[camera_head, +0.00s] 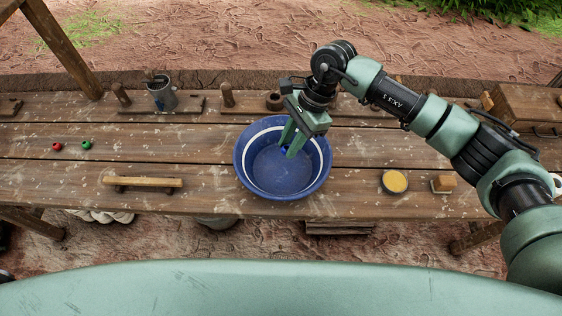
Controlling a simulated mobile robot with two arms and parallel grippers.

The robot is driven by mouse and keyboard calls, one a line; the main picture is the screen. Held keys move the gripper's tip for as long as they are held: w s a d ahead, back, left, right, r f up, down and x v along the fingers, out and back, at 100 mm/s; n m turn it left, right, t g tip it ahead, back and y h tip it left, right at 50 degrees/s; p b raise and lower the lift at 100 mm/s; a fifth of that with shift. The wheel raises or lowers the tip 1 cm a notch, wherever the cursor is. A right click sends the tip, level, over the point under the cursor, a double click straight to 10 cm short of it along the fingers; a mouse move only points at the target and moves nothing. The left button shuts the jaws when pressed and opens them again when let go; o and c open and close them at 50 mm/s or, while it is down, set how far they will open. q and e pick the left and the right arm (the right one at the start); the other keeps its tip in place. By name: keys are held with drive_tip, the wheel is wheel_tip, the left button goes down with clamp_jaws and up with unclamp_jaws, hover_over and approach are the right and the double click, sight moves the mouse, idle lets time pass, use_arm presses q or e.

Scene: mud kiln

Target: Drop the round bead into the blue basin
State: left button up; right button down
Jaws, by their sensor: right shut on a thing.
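The blue basin (258,182), with a white band inside its rim, stands on the wooden table near the middle. My right gripper (289,148) points down over the basin, its fingertips within the basin's outline. It is shut on a small blue bead (286,149), which shows only partly between the fingers. I cannot tell how high the bead is above the basin floor. My left gripper is not in view.
A red bead (57,147) and a green bead (87,145) lie at the left. A wooden bar (142,182) lies left of the basin. A round yellow-filled dish (395,181) and a wooden block (443,184) sit to its right. A metal cup (161,95) stands at the back.

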drive_tip(key=f, duration=0.2)
drive_tip(key=shift+w+f, duration=0.2)
drive_tip(key=shift+f, duration=0.1)
drive_tip(key=shift+f+b, duration=0.3)
drive_tip(key=shift+f, duration=0.15)
drive_tip(key=c, duration=1.1)
unclamp_jaws()
drive_tip(key=shift+c, duration=0.2)
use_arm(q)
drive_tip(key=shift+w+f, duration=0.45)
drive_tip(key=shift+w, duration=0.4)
use_arm(e)
drive_tip(key=shift+r, duration=0.1)
use_arm(q)
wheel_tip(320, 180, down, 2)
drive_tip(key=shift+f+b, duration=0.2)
drive_tip(key=shift+b, duration=1.05)
use_arm(e)
drive_tip(key=v, duration=0.7)
drive_tip(key=shift+d+r, duration=0.15)
drive_tip(key=shift+r, duration=0.15)
